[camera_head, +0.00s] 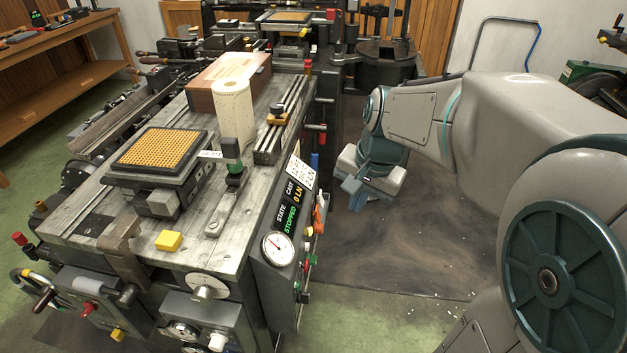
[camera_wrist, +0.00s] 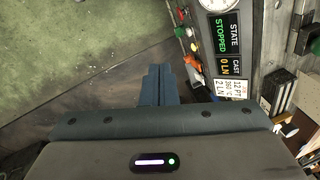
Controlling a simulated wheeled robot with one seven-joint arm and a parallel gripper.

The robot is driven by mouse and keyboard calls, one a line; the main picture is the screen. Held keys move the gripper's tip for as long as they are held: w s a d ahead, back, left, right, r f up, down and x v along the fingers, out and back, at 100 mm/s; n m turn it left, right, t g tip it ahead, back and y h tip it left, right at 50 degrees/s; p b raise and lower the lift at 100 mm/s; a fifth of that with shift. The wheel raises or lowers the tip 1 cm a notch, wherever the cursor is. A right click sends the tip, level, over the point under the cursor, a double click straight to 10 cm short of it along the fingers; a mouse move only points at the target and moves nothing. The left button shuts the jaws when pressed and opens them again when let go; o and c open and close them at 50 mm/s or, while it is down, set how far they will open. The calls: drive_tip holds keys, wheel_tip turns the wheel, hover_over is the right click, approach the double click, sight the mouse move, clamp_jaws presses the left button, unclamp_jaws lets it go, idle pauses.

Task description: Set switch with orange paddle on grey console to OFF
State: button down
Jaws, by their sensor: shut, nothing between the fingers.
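The grey console (camera_head: 277,290) is on the right side of the machine, with a display reading STATE STOPPED, CAST 0 LN. The switch with the orange paddle (camera_head: 319,218) sticks out from the console's right side, below the display. In the wrist view the orange paddle (camera_wrist: 191,61) lies just right of my fingertips, beside the console. Its setting is too small to tell. My gripper (camera_head: 352,188) is shut and empty, to the right of the paddle and apart from it in the head view. The closed blue-grey fingers (camera_wrist: 158,70) show at the centre of the wrist view.
A round gauge (camera_head: 278,248) sits on the console by the display. Small red, green and white controls line the same side near the paddle. The floor (camera_head: 400,240) right of the machine is free.

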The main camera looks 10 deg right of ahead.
sight(317, 214)
drive_tip(key=w+d+f+m+y+b, duration=0.1)
drive_tip(key=w+d+f+m+b, duration=0.2)
drive_tip(key=w+f+m, duration=0.4)
drive_tip(key=w+d+f+m+y+b, duration=0.2)
drive_tip(key=w+f+m+b, duration=0.4)
drive_tip(key=w+f, duration=0.6)
drive_tip(key=w+d+m, duration=0.1)
drive_tip(key=w, duration=0.2)
drive_tip(key=shift+w+d+f, duration=0.3)
drive_tip(key=shift+d+f, duration=0.05)
drive_tip(key=shift+d, duration=0.05)
drive_tip(key=shift+a+f, duration=0.1)
drive_tip(key=a+r+b+x, duration=0.1)
drive_tip(key=a+b+x, duration=0.1)
drive_tip(key=x, duration=1)
drive_tip(key=shift+w+a, duration=0.2)
drive_tip(key=shift+a, duration=0.3)
drive_tip(key=shift+a+f, duration=0.1)
drive_tip(key=shift+f, duration=0.05)
